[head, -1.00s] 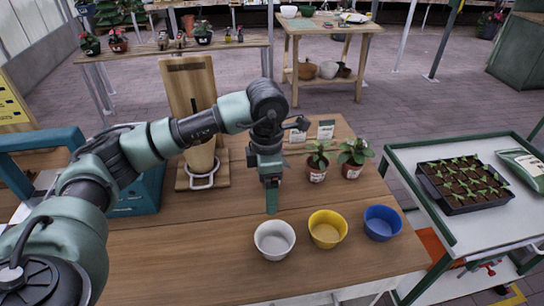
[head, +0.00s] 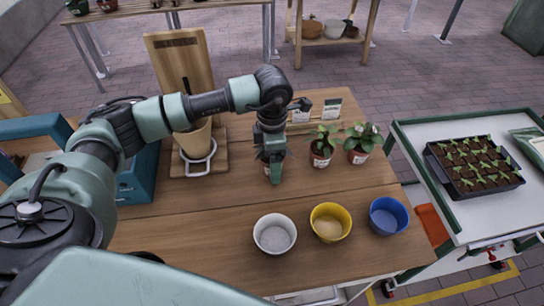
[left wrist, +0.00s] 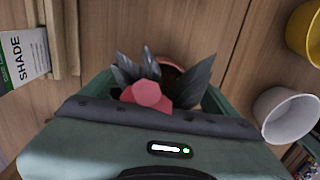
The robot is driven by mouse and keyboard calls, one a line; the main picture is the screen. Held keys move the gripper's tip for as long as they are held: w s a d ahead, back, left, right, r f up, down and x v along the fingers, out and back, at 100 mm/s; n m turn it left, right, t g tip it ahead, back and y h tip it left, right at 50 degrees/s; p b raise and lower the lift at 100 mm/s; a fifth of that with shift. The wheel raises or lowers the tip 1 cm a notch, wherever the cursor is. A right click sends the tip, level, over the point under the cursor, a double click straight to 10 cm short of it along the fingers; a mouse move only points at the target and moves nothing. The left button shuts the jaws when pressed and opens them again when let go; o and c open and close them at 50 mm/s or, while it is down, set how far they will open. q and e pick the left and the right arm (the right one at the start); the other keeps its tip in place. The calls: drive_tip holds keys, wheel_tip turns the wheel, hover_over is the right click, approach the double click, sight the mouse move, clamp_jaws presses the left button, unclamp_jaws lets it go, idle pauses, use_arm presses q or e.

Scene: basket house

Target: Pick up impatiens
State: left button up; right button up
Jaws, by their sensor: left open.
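A plant with a red-pink flower and dark leaves (left wrist: 147,95), which looks like the impatiens, stands in a terracotta pot (left wrist: 172,63) in the left wrist view. In the head view it is mostly hidden behind my left gripper (head: 275,172). The gripper is open and points down, with its fingers on either side of the plant in the left wrist view (left wrist: 160,92). I cannot tell whether they touch it. Two more potted plants stand to the right, one with small reddish flowers (head: 321,147) and one with broad leaves (head: 362,142). My right gripper is not in view.
A white pot (head: 274,234), a yellow pot (head: 330,222) and a blue pot (head: 389,216) stand in front. Seed packets (head: 331,109) stand behind the plants. A wooden stand (head: 182,65) and teal crate (head: 139,178) are left. The front left tabletop (head: 190,235) is clear.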

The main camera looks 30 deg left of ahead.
use_arm(q)
drive_tip(key=shift+f, duration=0.8)
drive_tip(key=c, duration=1.6)
drive_tip(key=shift+r, duration=0.1)
